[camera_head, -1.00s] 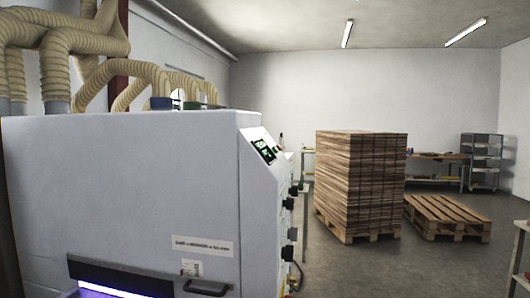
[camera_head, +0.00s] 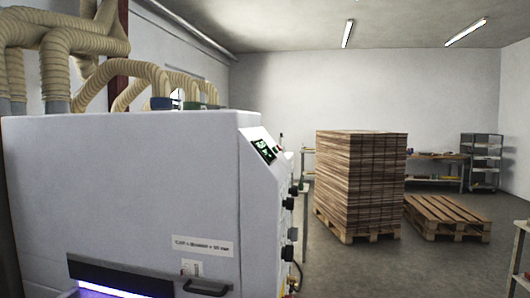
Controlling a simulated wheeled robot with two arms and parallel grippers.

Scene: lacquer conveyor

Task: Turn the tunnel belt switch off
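A large white machine (camera_head: 120,190) fills the left half of the head view. A dark slot (camera_head: 125,275) with a violet glow shows low on its near face. Its right side carries a sloped panel with a small green-lit display (camera_head: 264,150). Below the display, several dark knobs or switches (camera_head: 291,234) stick out, seen edge-on. I cannot tell which of them is the tunnel belt switch or how it is set. Neither of my grippers is in view.
Beige hoses (camera_head: 120,80) run above the machine. A tall stack of wooden boards (camera_head: 360,180) stands on a pallet, with an empty pallet (camera_head: 447,217) beside it. A workbench (camera_head: 436,171) and shelf rack (camera_head: 482,160) stand at the back. Grey floor (camera_head: 400,268) is open right of the machine.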

